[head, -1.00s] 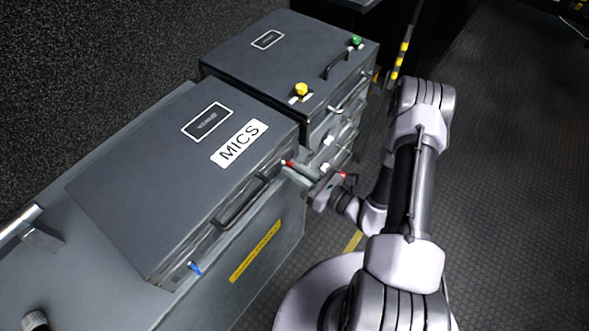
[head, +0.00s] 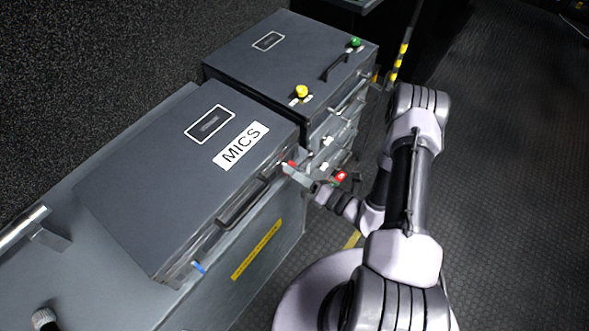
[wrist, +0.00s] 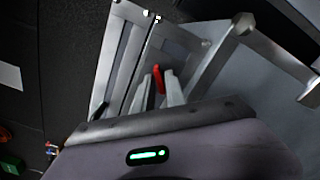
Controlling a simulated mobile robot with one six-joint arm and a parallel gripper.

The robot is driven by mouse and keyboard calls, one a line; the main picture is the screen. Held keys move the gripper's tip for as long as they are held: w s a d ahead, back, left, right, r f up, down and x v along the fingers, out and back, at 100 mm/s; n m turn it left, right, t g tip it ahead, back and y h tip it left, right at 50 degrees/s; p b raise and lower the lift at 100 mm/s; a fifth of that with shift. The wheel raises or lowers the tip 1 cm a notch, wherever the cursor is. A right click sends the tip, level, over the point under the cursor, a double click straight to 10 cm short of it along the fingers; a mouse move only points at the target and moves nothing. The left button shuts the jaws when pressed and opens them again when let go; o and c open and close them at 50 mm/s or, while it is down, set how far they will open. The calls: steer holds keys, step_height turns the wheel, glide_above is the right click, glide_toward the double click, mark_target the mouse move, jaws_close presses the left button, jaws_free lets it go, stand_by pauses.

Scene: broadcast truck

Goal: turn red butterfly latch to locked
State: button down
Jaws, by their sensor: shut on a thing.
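The red butterfly latch (head: 292,164) is on the front edge of the dark grey MICS case (head: 150,215), near its right end. My gripper (head: 287,169) reaches in from the right with its fingertips at the latch and covers part of it. In the wrist view the red latch (wrist: 157,74) stands up between the two pale fingers of my gripper (wrist: 160,90), which are shut on it. The fingers hide its lower part. I cannot read from these frames how far the latch is turned.
A blue latch (head: 198,267) is at the left end of the same front edge, with a black handle (head: 243,204) between. A second grey case (head: 290,60) with a yellow knob (head: 302,91) and a green knob (head: 355,42) stands behind. Open floor (head: 510,180) lies to the right.

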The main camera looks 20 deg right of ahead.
steer(key=shift+m+p, duration=0.65)
steer(key=shift+m, duration=2.95)
steer(key=c, duration=1.6)
jaws_free()
steer(key=shift+o, duration=0.2)
steer(key=p+v, duration=0.3)
steer(key=v, duration=1.4)
steer(key=shift+s, duration=0.25)
